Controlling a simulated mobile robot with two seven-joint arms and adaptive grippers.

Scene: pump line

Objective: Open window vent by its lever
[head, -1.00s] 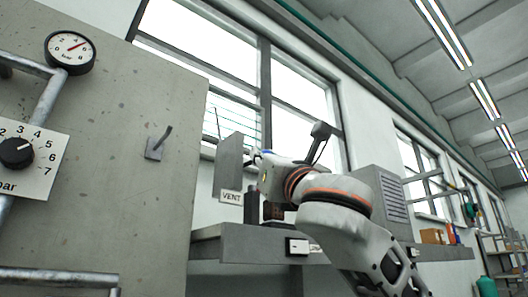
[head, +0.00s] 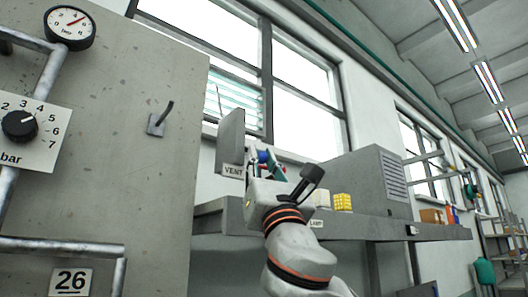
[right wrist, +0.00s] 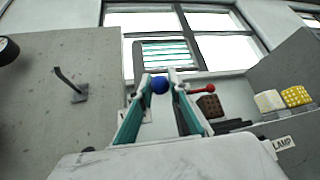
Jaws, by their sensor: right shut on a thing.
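The window vent (head: 233,97) is a set of pale green slats in the lower left window pane; it also shows in the right wrist view (right wrist: 166,54), with its slats tilted and gaps between them. A blue ball knob (right wrist: 159,86), which looks like the lever's end, sits between my right fingertips. It shows small in the head view (head: 263,156), beside the grey panel with the VENT label (head: 232,171). My right gripper (right wrist: 160,81) is shut on this knob. The lever's shaft is mostly hidden. My left gripper is not in view.
A red-tipped handle (right wrist: 209,88) stands just right of my fingers. Yellow (head: 342,202) and white blocks sit on the grey shelf (head: 430,232) near the LAMP label.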

